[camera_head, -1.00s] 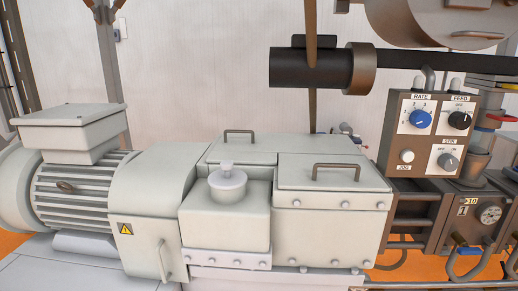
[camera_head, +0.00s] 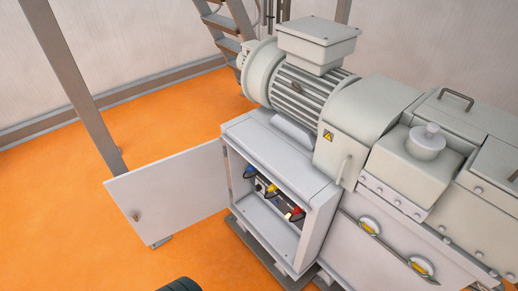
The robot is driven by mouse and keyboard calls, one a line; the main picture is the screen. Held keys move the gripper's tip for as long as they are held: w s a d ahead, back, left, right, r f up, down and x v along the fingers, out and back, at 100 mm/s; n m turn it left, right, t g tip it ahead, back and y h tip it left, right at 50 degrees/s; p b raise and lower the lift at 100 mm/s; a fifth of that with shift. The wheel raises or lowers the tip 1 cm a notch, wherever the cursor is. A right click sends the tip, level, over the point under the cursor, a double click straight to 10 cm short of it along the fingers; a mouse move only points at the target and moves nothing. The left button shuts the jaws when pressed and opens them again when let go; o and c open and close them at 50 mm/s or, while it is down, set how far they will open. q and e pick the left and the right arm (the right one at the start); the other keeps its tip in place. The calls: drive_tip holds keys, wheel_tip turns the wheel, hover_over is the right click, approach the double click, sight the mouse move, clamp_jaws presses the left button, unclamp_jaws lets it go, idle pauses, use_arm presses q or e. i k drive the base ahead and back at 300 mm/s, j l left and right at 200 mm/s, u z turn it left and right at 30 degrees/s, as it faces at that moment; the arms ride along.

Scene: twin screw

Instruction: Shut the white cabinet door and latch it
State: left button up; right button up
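The white cabinet (camera_head: 318,222) stands under the motor end of the machine, its front facing me. Its white door (camera_head: 172,194) hangs wide open, swung out to the left from the cabinet's left edge. A small dark latch or knob (camera_head: 136,217) shows near the door's free edge. Inside the open cabinet, electrical parts with red, yellow and blue pieces (camera_head: 270,192) are visible.
The grey motor (camera_head: 305,85) and gearbox housing (camera_head: 372,125) sit above and right of the cabinet. A grey post (camera_head: 78,85) stands behind the door. A ladder (camera_head: 228,25) is at the back. Orange floor (camera_head: 60,220) is clear on the left.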

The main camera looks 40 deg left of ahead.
sight(167, 196)
drive_tip(key=k+j, duration=0.15)
drive_tip(key=j, duration=0.3)
drive_tip(key=k+j+z, duration=0.1)
drive_tip(key=j, duration=0.3)
drive_tip(key=k+j, duration=0.25)
drive_tip(key=j, duration=0.2)
drive_tip(key=k+j+z, duration=0.1)
drive_tip(key=j, duration=0.3)
drive_tip(key=k+j+z, duration=0.1)
drive_tip(key=k+j, duration=0.15)
drive_tip(key=j, duration=0.15)
drive_tip(key=k+j+z, duration=0.15)
drive_tip(key=j, duration=0.45)
drive_tip(key=k+j+z, duration=0.1)
drive_tip(key=k+j, duration=0.3)
drive_tip(key=j, duration=0.2)
drive_tip(key=k+j+z, duration=0.15)
drive_tip(key=k+j, duration=0.15)
drive_tip(key=j, duration=0.25)
drive_tip(key=k+j+z, duration=0.1)
drive_tip(key=k+j, duration=0.25)
drive_tip(key=j, duration=0.15)
drive_tip(key=k+j+z, duration=0.15)
drive_tip(key=k+j, duration=0.2)
drive_tip(key=j, duration=0.75)
drive_tip(key=k+j+z, duration=0.15)
drive_tip(key=j, duration=1)
